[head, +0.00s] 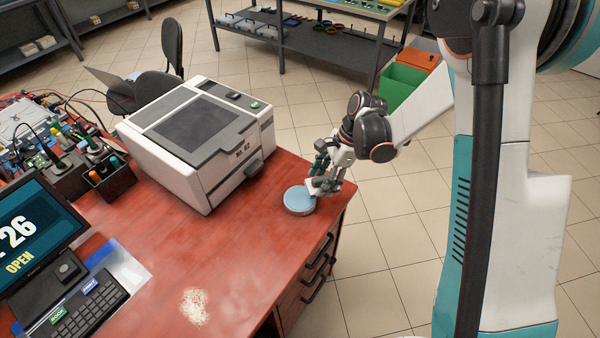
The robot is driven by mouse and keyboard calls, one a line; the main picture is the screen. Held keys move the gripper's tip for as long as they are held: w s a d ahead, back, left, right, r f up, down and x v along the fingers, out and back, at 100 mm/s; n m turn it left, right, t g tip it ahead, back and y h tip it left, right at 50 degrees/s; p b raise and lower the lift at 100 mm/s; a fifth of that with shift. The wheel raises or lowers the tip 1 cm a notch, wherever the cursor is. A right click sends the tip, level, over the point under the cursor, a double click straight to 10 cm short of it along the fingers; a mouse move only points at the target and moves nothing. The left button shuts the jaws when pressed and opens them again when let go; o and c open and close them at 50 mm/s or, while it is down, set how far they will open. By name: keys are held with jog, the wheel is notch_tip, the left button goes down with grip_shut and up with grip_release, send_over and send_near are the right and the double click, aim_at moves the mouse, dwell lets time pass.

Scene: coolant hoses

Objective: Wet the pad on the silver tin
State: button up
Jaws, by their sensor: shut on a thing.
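The silver tin (299,209) is low and round, and stands upright on the red bench top near its right edge. A light blue pad (297,197) covers its top. My gripper (318,187) is at the right rim of the tin, low over the pad's right side. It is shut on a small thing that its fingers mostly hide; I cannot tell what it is. I cannot tell whether that thing touches the pad. Whether the pad is wet does not show.
A white boxy machine (203,135) stands on the red bench (250,262) behind and left of the tin. A pale spill (194,306) lies near the front. A keyboard (82,306) and monitor (30,240) are at left. The bench top between spill and tin is clear.

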jog(key=a+r+m+t+h, duration=0.15)
jog(key=a+m+t, duration=0.25)
jog(key=a+m, duration=0.5)
jog(key=shift+m+y, duration=0.25)
jog(key=shift+m, duration=0.65)
jog(key=shift+w+d+f+b, duration=0.1)
jog(key=shift+d+f+b, duration=0.4)
jog(key=shift+f, duration=0.5)
jog(key=shift+w+d+f+b, duration=0.1)
jog(key=shift+d+f+b, duration=0.35)
jog(key=shift+f, duration=0.5)
jog(key=shift+w+d+f+b, duration=0.1)
jog(key=shift+d+f+b, duration=0.2)
jog(key=shift+f+b, duration=0.55)
jog(key=shift+f+b, duration=0.45)
jog(key=shift+f, duration=0.2)
jog(key=shift+r, duration=0.1)
notch_tip(320, 180, up, 7)
jog(key=p, duration=0.4)
dwell(0.5)
